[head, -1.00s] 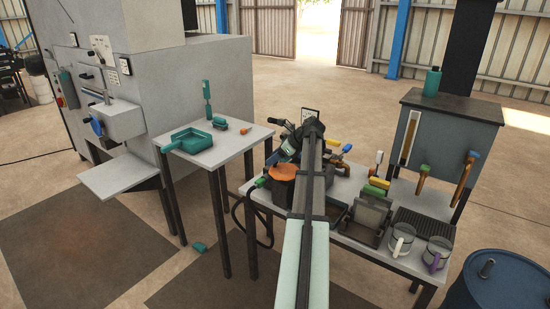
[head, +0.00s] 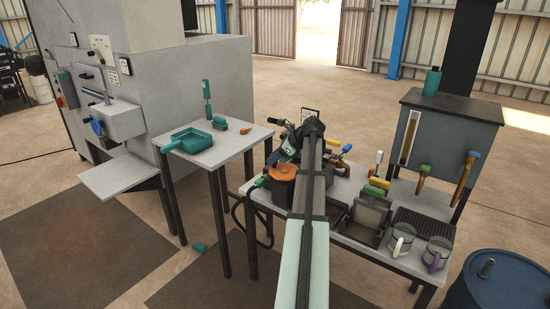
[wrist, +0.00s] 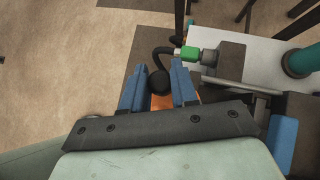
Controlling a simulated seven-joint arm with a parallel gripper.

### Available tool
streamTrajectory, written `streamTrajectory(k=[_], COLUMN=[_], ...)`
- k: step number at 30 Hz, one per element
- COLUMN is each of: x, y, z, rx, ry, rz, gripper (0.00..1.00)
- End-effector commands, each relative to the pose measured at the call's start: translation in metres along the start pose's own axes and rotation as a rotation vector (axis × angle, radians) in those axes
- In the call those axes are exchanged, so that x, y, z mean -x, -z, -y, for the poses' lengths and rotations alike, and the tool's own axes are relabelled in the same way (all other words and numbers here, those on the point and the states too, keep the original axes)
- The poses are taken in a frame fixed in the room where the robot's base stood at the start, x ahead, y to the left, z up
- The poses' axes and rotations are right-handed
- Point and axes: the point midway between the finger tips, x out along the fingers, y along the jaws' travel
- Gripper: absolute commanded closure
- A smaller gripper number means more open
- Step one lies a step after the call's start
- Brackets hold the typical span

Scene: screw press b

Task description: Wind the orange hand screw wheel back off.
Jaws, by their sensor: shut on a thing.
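The orange hand screw wheel (head: 284,172) sits on a dark round body at the left part of the right-hand bench in the head view. In the wrist view a strip of its orange (wrist: 161,102) shows between the two blue fingers of my gripper (wrist: 158,82), with a round black knob (wrist: 159,82) at the fingertips. My gripper is shut on the wheel; the exact contact is partly hidden by the fingers and the dark bracket. In the head view my arm passes over the bench and hides part of the area right of the wheel.
A green-capped fitting (wrist: 188,53) with a black hose lies close to my fingers. Yellow, orange and blue valve handles and a grey block (head: 370,219) crowd the bench right of my arm. Mugs (head: 399,242) stand at the right front. A small table (head: 226,147) stands left.

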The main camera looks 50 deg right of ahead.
Motion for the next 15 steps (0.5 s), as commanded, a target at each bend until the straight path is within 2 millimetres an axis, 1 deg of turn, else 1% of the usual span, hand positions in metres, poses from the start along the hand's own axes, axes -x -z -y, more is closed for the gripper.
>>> streamTrajectory(k=[5,15], x=[-0.001,-0.002], y=[-0.002,-0.002], z=[-0.002,-0.014], rx=[0.074,0.262], ry=[-0.076,-0.264], rz=[0.001,0.003], gripper=[1.00,1.00])
